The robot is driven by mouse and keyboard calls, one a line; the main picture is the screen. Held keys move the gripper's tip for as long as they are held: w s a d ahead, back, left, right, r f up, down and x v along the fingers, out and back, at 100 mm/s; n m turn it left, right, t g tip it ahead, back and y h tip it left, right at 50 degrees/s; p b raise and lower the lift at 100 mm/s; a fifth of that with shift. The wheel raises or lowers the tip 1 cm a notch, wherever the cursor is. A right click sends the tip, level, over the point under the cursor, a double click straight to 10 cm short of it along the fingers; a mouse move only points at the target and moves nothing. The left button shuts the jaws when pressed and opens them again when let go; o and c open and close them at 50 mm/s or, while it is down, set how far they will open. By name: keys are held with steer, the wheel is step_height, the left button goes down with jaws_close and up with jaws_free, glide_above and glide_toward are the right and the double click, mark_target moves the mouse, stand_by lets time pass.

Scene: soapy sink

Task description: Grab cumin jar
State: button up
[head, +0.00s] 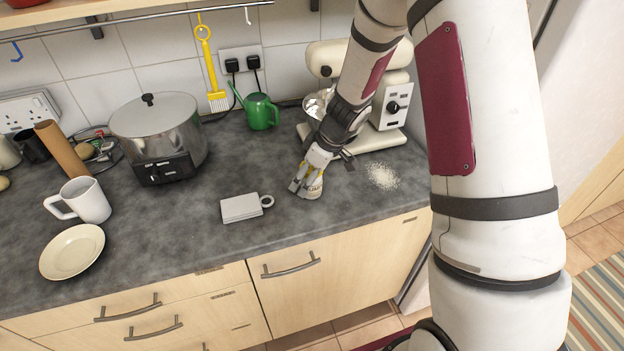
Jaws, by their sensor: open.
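A small jar (313,191) stands on the grey counter near its front edge, right of centre in the head view. My gripper covers much of it, and I cannot read a label, so I cannot confirm that it is the cumin jar. My gripper (305,187) reaches down over the jar from above, tilted. Its jaws are open, with the fingers around or just beside the jar. Whether a finger touches it is hidden.
A white rectangular object with a ring handle (241,208) lies left of the jar. Spilled pale grains (383,176) are to the right. A stand mixer (392,105) and green watering can (261,111) stand behind. A steel pot (158,128), white mug (86,201) and plate (72,251) are left.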

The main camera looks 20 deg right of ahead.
steer(key=shift+w+a+f, duration=0.1)
steer(key=shift+w+f, duration=0.05)
steer(key=shift+f, duration=0.35)
steer(key=c, duration=1.3)
steer(key=shift+r, duration=0.2)
